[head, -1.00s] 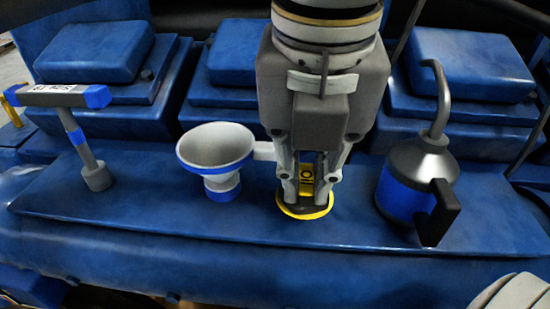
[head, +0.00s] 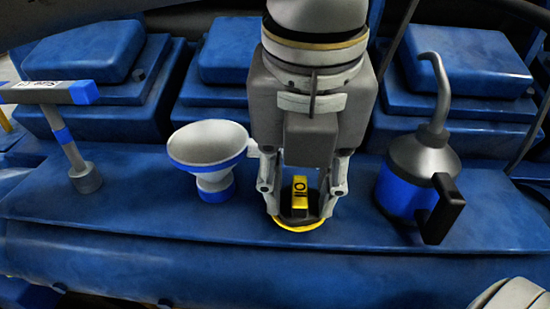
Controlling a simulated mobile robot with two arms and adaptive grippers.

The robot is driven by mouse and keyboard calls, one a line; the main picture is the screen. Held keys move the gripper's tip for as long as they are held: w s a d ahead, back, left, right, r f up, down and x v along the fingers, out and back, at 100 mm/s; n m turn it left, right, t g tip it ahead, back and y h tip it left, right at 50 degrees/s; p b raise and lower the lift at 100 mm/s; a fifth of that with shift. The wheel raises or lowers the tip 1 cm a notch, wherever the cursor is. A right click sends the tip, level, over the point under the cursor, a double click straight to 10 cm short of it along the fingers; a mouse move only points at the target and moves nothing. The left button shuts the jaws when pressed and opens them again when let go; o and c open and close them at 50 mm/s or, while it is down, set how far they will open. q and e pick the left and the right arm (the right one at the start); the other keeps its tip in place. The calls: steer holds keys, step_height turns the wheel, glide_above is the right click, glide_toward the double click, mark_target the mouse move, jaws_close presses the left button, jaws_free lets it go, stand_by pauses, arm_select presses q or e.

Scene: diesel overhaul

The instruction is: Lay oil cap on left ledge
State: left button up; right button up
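The oil cap (head: 300,192) is black and yellow, with a yellow rim and a raised grip marked with lettering. It sits on the blue ledge (head: 130,218), between the funnel and the oil can. My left gripper (head: 303,208) points down over the cap. Its fingers are spread, one on each side of the cap's raised grip, with gaps visible between fingers and grip. The fingertips are low, close to the cap's rim. The cap's far side is partly hidden by the gripper. My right gripper is not in view.
A grey funnel with blue bands (head: 210,150) stands just left of my gripper. A blue and grey oil can (head: 418,175) with a curved spout stands to the right. A T-shaped tool (head: 68,135) stands at the left. Blue engine covers (head: 465,65) rise behind.

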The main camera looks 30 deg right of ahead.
mark_target(300, 220)
arm_select(q)
steer(key=shift+r, duration=0.15)
steer(key=shift+r+p, duration=0.2)
steer(key=shift+p, duration=0.15)
step_height(300, 220, up, 11)
steer(key=s+a+b, duration=0.1)
steer(key=s+b, duration=0.1)
steer(key=shift+a+r, duration=0.15)
steer(key=shift+r, duration=0.05)
stand_by(0.7)
